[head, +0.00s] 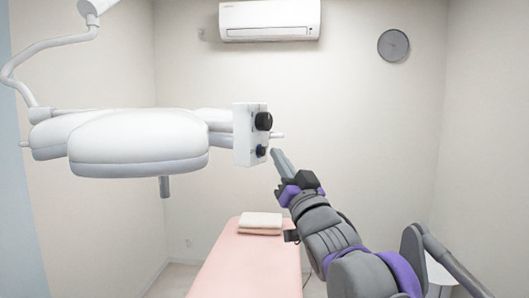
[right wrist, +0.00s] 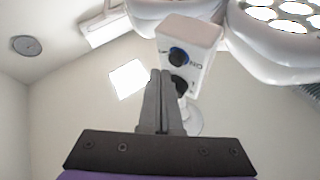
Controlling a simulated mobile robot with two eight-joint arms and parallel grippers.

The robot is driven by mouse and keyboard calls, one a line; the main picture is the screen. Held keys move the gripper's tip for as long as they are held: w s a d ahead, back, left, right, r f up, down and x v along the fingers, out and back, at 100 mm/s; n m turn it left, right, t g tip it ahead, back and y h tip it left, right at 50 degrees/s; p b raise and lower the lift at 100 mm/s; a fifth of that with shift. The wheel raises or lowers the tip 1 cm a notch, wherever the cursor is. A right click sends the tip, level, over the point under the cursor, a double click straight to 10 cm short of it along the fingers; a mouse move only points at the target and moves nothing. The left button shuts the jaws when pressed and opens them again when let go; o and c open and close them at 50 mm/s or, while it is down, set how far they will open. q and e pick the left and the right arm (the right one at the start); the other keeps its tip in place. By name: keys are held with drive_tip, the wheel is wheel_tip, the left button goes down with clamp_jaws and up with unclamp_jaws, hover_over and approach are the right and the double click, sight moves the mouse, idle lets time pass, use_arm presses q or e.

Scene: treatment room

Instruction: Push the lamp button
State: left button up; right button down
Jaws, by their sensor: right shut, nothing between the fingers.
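The surgical lamp (head: 140,148) hangs at left in the head view, with a white control box (head: 243,140) on its right end. The fingertips (right wrist: 160,74) point toward the box in the wrist view. My left gripper is out of view.
A pink treatment bed (head: 250,270) with a folded towel (head: 260,222) stands below. The air right of the control box is otherwise clear.

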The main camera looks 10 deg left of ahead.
drive_tip(key=shift+d, duration=0.15)
drive_tip(key=shift+s+d, duration=0.45)
drive_tip(key=shift+d, duration=0.45)
drive_tip(key=shift+s+d, duration=0.4)
drive_tip(key=shift+d, duration=0.5)
drive_tip(key=shift+s+d, duration=0.45)
drive_tip(key=shift+d, duration=0.45)
